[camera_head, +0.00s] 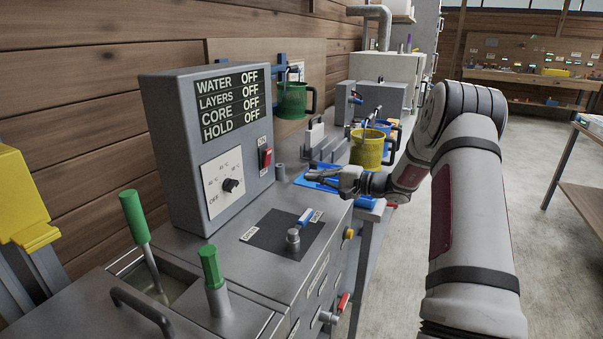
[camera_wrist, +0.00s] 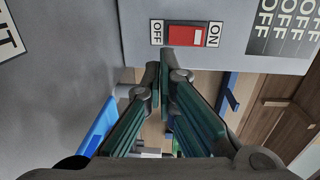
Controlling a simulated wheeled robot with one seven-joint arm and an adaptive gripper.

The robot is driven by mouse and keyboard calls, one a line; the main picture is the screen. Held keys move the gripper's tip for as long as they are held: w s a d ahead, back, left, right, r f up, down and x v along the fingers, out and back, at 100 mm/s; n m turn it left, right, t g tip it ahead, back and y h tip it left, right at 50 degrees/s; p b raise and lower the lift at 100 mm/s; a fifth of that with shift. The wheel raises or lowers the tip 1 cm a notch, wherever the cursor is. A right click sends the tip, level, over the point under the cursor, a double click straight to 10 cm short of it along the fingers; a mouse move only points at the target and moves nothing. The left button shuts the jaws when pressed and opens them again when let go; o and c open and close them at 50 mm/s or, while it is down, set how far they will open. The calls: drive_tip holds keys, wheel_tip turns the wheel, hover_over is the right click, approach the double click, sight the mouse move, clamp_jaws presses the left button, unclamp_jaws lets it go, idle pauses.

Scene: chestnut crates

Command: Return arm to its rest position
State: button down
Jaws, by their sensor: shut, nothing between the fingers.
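My gripper (camera_head: 318,178) is at the end of my arm, reaching left over the bench beside the grey control box (camera_head: 178,150). In the wrist view, my gripper (camera_wrist: 162,72) has its fingertips together with nothing between them. The fingertips point at a red rocker switch (camera_wrist: 188,36) marked OFF and ON, and they look just below it in that view. The switch (camera_head: 266,158) is on the box's right side in the head view. I cannot tell whether the fingertips touch the box.
The box's display (camera_head: 231,103) reads OFF on every line. Green-handled levers (camera_head: 134,216) stand at the front left. A yellow mug (camera_head: 367,150) and blue tray (camera_head: 318,176) are near my gripper. A green mug (camera_head: 292,101) hangs behind. Open floor (camera_head: 545,240) lies right of my arm.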

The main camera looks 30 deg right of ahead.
drive_tip(key=shift+s+d, duration=0.3)
drive_tip(key=shift+s, duration=0.1)
drive_tip(key=s+a+r+n+g+p, duration=0.2)
drive_tip(key=s+a+r+n+g, duration=0.25)
drive_tip(key=a, duration=0.55)
drive_tip(key=s+a+r+n+g+p, duration=0.1)
drive_tip(key=s+a+r+g+p, duration=0.15)
drive_tip(key=s+a+r, duration=0.55)
drive_tip(key=s+a+r+n+g+h+p, duration=0.2)
drive_tip(key=s+a+r+n+g+h, duration=0.15)
drive_tip(key=s+a, duration=0.65)
drive_tip(key=s+d+r+n+h+p, duration=0.1)
drive_tip(key=s+r+h+p, duration=0.1)
drive_tip(key=s, duration=1)
drive_tip(key=s+d+r+n+h+p, duration=0.1)
drive_tip(key=s+d+r+h+p, duration=0.1)
drive_tip(key=s, duration=1)
drive_tip(key=shift+r+t+h+p, duration=0.35)
drive_tip(key=shift+r+h, duration=0.15)
drive_tip(key=shift+h, duration=0.65)
drive_tip(key=shift+d, duration=0.1)
